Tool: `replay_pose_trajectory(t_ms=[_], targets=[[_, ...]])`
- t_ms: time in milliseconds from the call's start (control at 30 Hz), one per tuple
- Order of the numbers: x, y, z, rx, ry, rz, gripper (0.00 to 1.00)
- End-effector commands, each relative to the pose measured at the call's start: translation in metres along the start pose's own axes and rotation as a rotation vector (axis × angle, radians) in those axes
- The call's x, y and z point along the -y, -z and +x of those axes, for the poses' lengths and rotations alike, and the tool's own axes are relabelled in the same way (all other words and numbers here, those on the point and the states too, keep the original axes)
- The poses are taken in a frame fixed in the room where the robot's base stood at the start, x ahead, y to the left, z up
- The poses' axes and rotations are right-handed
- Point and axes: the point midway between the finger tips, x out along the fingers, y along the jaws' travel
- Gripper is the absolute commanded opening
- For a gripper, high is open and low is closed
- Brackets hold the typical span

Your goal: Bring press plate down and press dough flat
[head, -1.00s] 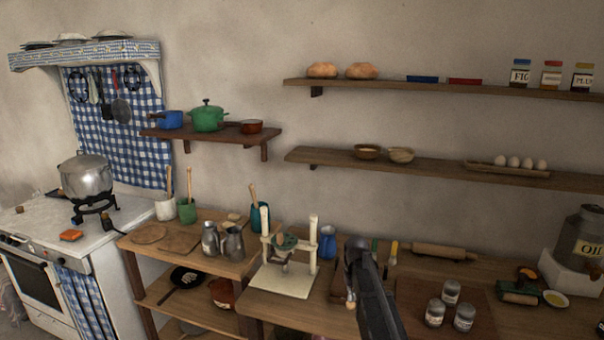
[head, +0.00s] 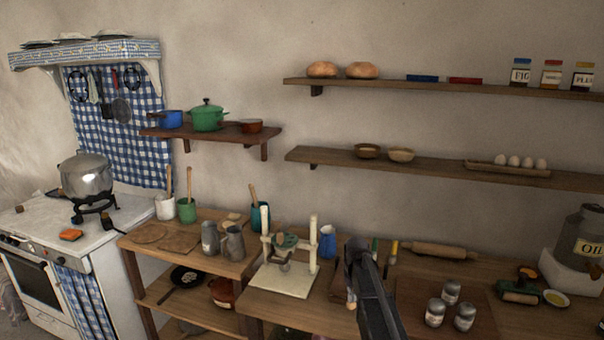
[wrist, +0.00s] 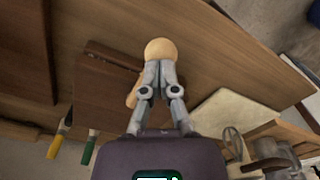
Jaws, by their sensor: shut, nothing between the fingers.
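The cream press stands on the counter in the head view, with a pale base (head: 278,283) and two upright posts. The press base (wrist: 235,112) shows at the right there.
A dark brown board (wrist: 108,85) lies near my gripper. A blue jug (head: 327,243) stands behind the press, and grey jugs (head: 234,243) to its left. A rolling pin (head: 439,251) and several shakers (head: 436,313) are to the right. A shelf (head: 440,168) runs above.

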Motion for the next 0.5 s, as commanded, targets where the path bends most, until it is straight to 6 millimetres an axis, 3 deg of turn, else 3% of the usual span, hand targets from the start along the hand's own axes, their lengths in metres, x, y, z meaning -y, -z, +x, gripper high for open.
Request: replay_pose_trajectory(t_ms=[500], targets=[[0.0, 0.001, -0.039, -0.004, 0.0, 0.0, 0.0]])
